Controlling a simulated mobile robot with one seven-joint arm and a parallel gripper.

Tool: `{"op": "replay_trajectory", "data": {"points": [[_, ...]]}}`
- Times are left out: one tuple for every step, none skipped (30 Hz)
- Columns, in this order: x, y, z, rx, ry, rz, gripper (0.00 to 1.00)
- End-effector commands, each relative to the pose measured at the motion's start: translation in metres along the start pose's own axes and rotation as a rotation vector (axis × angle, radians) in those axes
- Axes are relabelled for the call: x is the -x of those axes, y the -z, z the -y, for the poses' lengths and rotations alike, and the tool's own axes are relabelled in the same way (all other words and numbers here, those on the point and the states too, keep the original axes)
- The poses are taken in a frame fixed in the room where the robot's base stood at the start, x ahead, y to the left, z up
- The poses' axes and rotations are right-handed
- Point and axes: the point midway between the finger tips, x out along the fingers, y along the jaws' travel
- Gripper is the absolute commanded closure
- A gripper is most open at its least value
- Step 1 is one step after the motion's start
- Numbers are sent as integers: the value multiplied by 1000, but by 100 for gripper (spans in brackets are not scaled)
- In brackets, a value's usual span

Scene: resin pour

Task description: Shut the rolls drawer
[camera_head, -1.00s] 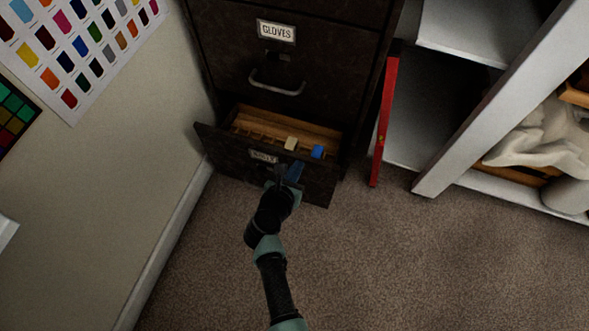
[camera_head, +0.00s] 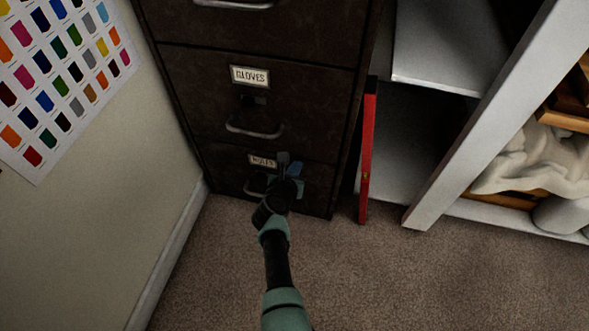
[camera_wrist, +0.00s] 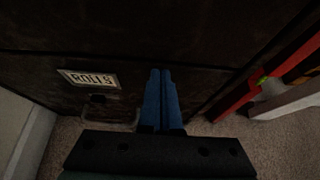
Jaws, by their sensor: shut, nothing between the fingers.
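The rolls drawer (camera_head: 229,170) is the bottom drawer of the dark cabinet. Its front looks flush with the cabinet face, and its inside is not visible. Its label (camera_wrist: 91,79) reads ROLLS in the wrist view. Its handle (camera_head: 256,187) is partly hidden behind my gripper. My gripper (camera_head: 286,160) is at the drawer front, right of the label. In the wrist view its blue fingers (camera_wrist: 161,76) are shut together, empty, and point at the dark front. They look against it or very close; I cannot tell if they touch.
The gloves drawer (camera_head: 250,76) above is shut. A red level (camera_head: 368,150) stands upright right of the cabinet, beside a pale shelf unit (camera_head: 480,125) holding cloth and wooden items. A wall is at left. The carpet (camera_head: 400,285) in front is clear.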

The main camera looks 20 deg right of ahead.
Motion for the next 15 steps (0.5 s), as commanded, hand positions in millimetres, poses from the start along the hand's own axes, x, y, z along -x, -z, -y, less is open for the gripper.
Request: {"op": "replay_trajectory", "data": {"points": [[-2, -9, 0, -7, -5, 14, 100], [-3, -9, 0, -8, -5, 15, 100], [-3, -10, 0, -8, -5, 16, 100], [-3, -10, 0, -8, -5, 16, 100], [-3, -10, 0, -9, -5, 16, 100], [-3, -10, 0, -9, -5, 17, 100], [-3, -10, 0, -9, -4, 17, 100], [-3, -10, 1, -9, -4, 17, 100], [-3, -10, 1, -9, -4, 17, 100], [-2, -11, 1, -10, -4, 17, 100], [-1, -11, 1, -10, -4, 18, 100], [1, -12, 1, -10, -4, 18, 100], [4, -13, 1, -10, -4, 18, 100], [6, -13, 1, -10, -4, 18, 100], [11, -14, 0, -10, -4, 18, 100]]}}
